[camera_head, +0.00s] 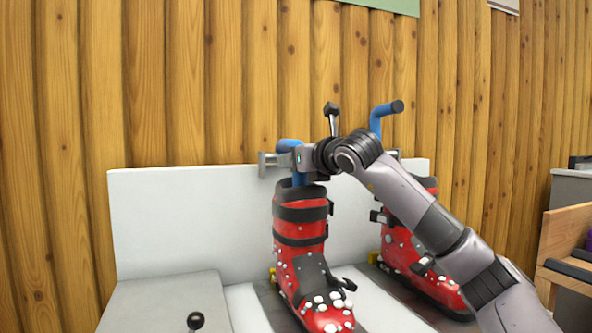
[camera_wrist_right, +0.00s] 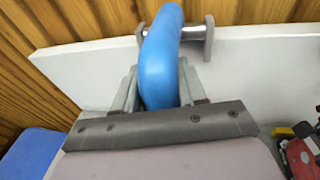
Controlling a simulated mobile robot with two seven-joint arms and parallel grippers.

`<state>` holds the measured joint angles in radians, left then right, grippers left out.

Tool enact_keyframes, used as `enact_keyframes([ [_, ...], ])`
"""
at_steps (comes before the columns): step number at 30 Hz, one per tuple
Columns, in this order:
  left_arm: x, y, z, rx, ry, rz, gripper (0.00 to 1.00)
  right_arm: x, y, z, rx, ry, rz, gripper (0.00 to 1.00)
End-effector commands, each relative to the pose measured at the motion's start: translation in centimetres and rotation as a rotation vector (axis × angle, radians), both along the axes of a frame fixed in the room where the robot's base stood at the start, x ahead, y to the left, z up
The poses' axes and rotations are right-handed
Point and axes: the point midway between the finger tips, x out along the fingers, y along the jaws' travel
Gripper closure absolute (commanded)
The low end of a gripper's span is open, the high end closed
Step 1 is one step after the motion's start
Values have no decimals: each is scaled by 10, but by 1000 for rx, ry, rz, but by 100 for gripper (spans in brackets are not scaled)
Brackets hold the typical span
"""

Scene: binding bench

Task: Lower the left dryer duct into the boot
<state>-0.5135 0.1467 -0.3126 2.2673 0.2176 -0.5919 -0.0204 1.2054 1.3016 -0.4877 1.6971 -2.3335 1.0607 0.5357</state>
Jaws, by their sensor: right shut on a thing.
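The left dryer duct (camera_head: 289,146) is a blue bent tube above the left boot. My right gripper (camera_head: 291,161) is shut on it, and the tube shows between the fingers in the right wrist view (camera_wrist_right: 161,60). The left boot (camera_head: 300,235) is red with black straps and stands upright on the bench. The duct's lower part shows just above the boot's cuff; whether its end is inside the opening cannot be told. A grey metal bracket (camera_wrist_right: 207,34) is behind the duct in the wrist view. My left gripper is not in view.
A second red boot (camera_head: 425,285) stands to the right, partly behind my right arm. Another blue duct (camera_head: 377,120) with a dark end rises above it. A white back panel (camera_head: 180,215) stands behind. A black knob (camera_head: 195,320) is at front left. A wooden shelf (camera_head: 565,235) is at right.

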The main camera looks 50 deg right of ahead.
Motion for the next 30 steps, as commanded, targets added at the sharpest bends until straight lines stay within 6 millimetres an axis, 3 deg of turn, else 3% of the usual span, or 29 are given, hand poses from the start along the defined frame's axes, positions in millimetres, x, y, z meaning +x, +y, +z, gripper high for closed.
enact_keyframes([
  [15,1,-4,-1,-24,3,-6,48,0,0,-3,-7,-7,1,100],
  [16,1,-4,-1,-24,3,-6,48,0,0,-3,-7,-6,1,56],
  [18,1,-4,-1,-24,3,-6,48,1,0,-3,-7,-6,1,39],
  [30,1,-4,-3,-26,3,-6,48,-8,2,-1,-9,-11,-1,39],
])
